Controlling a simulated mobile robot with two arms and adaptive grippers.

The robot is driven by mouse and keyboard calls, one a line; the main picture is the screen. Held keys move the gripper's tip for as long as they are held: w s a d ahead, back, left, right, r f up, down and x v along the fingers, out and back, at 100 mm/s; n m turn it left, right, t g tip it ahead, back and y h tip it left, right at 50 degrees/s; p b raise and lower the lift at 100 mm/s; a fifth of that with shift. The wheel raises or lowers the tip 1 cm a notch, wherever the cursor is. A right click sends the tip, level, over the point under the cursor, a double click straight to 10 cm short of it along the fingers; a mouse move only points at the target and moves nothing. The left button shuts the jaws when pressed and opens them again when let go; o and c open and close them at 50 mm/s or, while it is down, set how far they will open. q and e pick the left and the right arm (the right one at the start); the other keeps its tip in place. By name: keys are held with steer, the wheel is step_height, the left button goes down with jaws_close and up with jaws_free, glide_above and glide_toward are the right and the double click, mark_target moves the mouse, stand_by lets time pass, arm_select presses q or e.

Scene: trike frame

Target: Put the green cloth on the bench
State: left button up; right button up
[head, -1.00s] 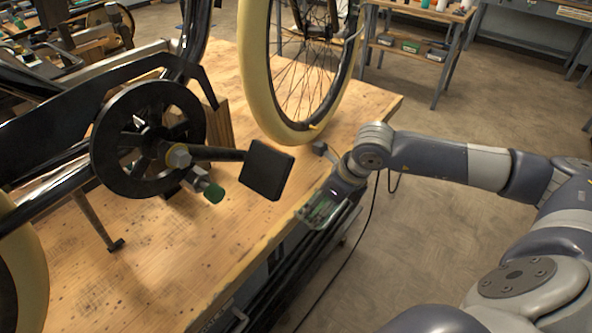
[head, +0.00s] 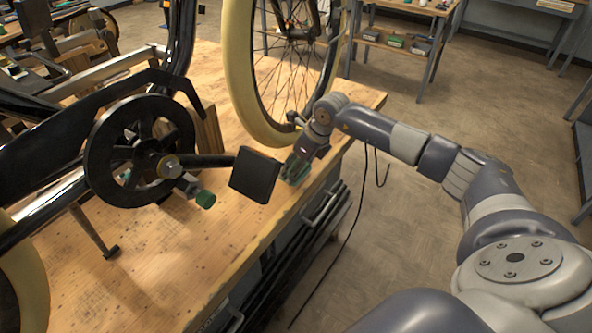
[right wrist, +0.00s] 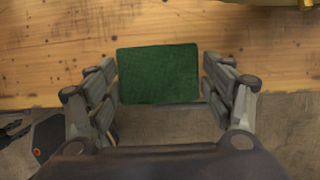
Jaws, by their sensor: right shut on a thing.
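The green cloth (right wrist: 158,74) sits as a flat square between the fingers of my right gripper (right wrist: 160,90) in the right wrist view. In the head view, my right gripper (head: 298,165) is shut on the cloth (head: 292,175) at the right front edge of the wooden bench (head: 170,262). The cloth overlaps the bench edge in the right wrist view; I cannot tell whether it touches the wood. My left gripper is not in view.
The trike's black pedal (head: 254,175) stands just left of my right gripper, beside the crank wheel (head: 140,150). A cream-tyred wheel (head: 232,70) stands behind it. The bench's front left top is largely clear. Shelving with small boxes (head: 397,41) stands at the back.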

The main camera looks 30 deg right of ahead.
steer(key=shift+w+d, duration=0.1)
steer(key=shift+w, duration=0.25)
steer(key=shift+w+f, duration=0.15)
steer(key=shift+f, duration=0.15)
step_height(320, 180, down, 2)
steer(key=shift+f+p, duration=0.2)
steer(key=shift+p, duration=0.3)
steer(key=shift+f, duration=0.3)
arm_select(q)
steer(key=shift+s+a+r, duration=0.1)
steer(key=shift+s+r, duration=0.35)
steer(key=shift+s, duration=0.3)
arm_select(e)
steer(key=shift+f, duration=0.2)
steer(key=o, duration=1)
steer(key=shift+c, duration=0.2)
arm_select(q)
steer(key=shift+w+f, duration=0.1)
